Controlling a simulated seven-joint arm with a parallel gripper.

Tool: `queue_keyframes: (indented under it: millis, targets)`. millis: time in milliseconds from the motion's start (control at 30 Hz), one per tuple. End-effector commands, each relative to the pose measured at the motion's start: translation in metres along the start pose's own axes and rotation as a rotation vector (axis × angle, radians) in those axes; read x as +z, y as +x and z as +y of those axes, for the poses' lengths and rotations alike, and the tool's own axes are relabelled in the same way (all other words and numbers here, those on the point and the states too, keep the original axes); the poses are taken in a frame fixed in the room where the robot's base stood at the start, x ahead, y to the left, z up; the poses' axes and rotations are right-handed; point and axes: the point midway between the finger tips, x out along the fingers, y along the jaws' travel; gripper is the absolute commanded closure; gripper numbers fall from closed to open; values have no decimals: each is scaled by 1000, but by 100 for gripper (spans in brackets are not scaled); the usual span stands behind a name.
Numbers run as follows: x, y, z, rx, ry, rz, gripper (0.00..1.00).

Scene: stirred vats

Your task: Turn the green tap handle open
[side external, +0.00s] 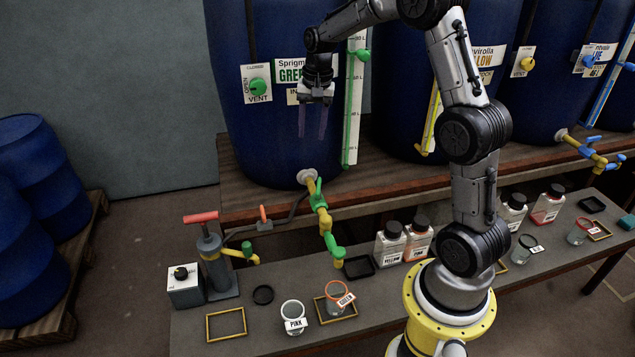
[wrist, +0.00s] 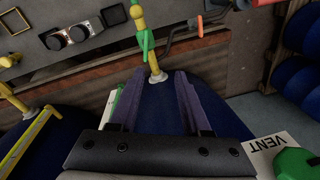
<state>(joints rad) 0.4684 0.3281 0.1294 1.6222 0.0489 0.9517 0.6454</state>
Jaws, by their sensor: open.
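The green tap handle (side external: 317,190) sits on the yellow tap at the foot of the blue green-labelled vat (side external: 270,140). A green section also shows lower down, near the spout. In the wrist view the green handle (wrist: 146,44) lies beyond the fingertips, near the top middle. My gripper (side external: 312,132) is open and empty, fingers pointing down, in front of the vat and above the tap. In the wrist view its two purple fingers (wrist: 161,78) stand apart with the tap's base between and beyond them. The gripper is not touching the handle.
A green vent knob (side external: 258,86) and a level gauge (side external: 354,105) are on the same vat. Open air lies between gripper and tap.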

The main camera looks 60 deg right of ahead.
Motion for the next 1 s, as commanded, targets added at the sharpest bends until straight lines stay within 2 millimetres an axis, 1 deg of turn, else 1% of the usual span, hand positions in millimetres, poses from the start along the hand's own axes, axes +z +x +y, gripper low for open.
queue_keyframes:
  millis: [33,133,233,467,567,800,1000]
  targets:
    - [-9,18,5,34,-13,-12,52]
    - [-18,41,13,77,-21,-32,52]
    - [-20,56,18,96,-12,-53,52]
    - [-18,77,23,104,-4,-65,52]
    - [-17,93,24,103,-4,-65,52]
    - [-14,141,29,103,-4,-66,52]
    - [-12,174,32,102,-4,-65,52]
